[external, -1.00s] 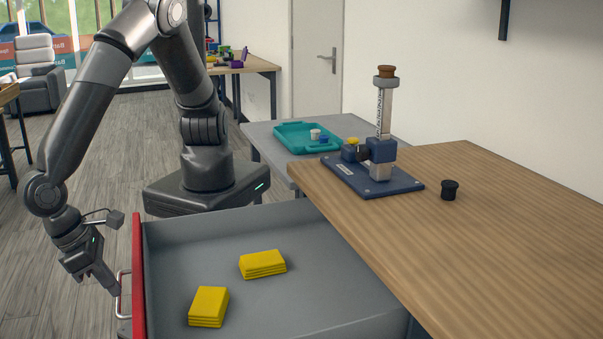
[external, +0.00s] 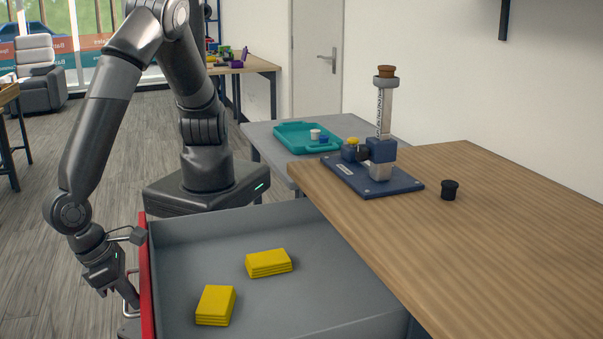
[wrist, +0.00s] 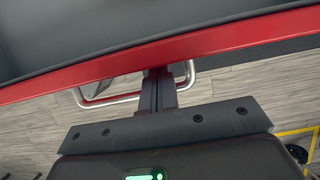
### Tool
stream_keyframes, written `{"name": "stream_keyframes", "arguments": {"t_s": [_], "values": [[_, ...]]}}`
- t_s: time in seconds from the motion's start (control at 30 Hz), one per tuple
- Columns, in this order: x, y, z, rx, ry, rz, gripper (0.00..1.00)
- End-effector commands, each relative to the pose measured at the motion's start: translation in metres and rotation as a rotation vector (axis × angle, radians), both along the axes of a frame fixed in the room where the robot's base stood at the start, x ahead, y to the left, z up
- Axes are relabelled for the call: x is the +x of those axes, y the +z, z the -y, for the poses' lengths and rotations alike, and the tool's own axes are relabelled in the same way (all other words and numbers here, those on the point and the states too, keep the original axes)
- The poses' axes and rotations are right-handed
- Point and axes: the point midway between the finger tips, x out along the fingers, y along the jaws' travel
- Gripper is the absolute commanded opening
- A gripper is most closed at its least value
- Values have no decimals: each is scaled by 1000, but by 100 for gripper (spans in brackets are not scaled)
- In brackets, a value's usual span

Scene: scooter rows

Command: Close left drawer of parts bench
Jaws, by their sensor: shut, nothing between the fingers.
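The open drawer (external: 335,255) of the parts bench (external: 480,215) is grey inside with a red front (external: 147,285), and it sticks out to the left of the wooden top. Two stacks of yellow cloths lie in it, one farther back (external: 268,263) and one nearer (external: 215,305). My gripper (external: 135,302) is shut and empty at the outer side of the red front, by the silver handle (external: 128,290). In the wrist view the fingers (wrist: 157,90) reach the red front (wrist: 200,43) across the handle (wrist: 110,100). Exact contact is hard to tell.
On the bench stand a blue press-like fixture (external: 375,170) and a small black cup (external: 449,190). A grey table with a teal tray (external: 295,140) stands behind. My base is behind the drawer. Open floor (external: 40,230) lies to the left.

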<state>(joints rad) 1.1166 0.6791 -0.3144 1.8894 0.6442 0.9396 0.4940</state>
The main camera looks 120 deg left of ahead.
Motion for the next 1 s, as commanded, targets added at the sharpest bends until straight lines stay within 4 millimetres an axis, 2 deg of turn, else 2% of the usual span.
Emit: {"name": "stream_keyframes", "arguments": {"t_s": [0.27, 1.0], "values": [[46, 0, -46, 3, 7, 1, 0], [192, 0, -194, 4, 8, 1, 0]]}}
